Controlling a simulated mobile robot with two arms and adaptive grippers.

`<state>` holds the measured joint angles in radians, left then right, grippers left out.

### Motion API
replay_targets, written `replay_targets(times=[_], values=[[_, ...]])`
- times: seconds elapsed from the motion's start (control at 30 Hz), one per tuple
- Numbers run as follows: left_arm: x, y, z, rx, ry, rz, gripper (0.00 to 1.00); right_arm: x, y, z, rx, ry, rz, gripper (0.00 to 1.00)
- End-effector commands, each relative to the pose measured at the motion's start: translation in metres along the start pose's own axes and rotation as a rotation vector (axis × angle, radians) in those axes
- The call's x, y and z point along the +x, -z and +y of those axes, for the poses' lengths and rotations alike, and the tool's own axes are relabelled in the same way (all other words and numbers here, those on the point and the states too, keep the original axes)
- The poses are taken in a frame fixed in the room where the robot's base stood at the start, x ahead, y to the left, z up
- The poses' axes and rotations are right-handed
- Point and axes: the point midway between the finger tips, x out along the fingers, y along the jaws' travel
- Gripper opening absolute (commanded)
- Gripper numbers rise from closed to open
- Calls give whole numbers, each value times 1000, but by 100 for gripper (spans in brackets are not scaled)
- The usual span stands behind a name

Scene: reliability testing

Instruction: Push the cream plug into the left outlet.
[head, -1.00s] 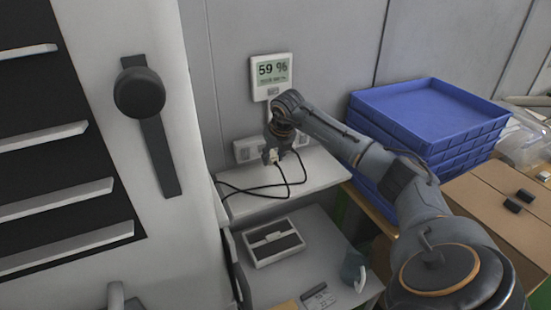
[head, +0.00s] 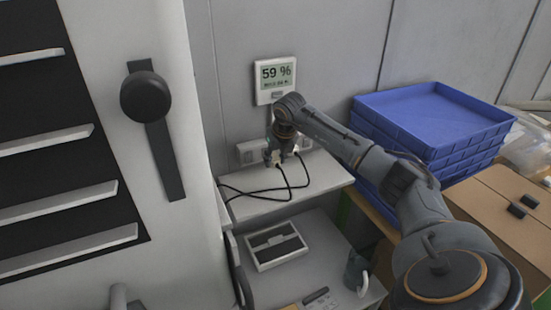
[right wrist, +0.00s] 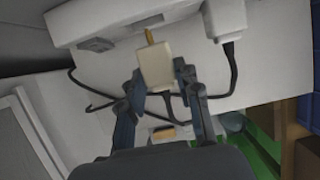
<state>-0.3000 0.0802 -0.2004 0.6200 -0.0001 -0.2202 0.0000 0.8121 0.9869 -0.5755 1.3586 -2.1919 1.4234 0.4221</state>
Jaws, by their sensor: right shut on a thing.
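The cream plug (right wrist: 155,67) is held between the fingers of my right gripper (right wrist: 158,82); its brass pin points up toward the white outlet strip (right wrist: 135,27). In the head view my right gripper (head: 281,160) is in front of the wall outlets, above the shelf. The left outlet (head: 248,153) shows uncovered to the left of the gripper; a grey socket (right wrist: 97,45) shows left of the plug in the right wrist view. The plug is apart from that socket. My left gripper is not in view.
A second white plug (right wrist: 226,20) with a dark cable is at the strip's right side. Black cables (head: 255,193) loop over the white shelf (head: 315,175). A display reading 59 % (head: 275,80) hangs above. Stacked blue trays (head: 430,115) stand at the right.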

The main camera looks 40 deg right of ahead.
Motion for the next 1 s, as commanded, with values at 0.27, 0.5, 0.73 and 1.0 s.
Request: replay_targets(times=[0.27,0.5,0.73,1.0], values=[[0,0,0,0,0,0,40,0,0,0,0,0,0,2],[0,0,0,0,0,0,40,2,-4,0,1,-1,-1,2],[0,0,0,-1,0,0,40,3,-8,0,1,0,-1,2],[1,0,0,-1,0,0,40,6,-12,0,0,0,-1,2]])
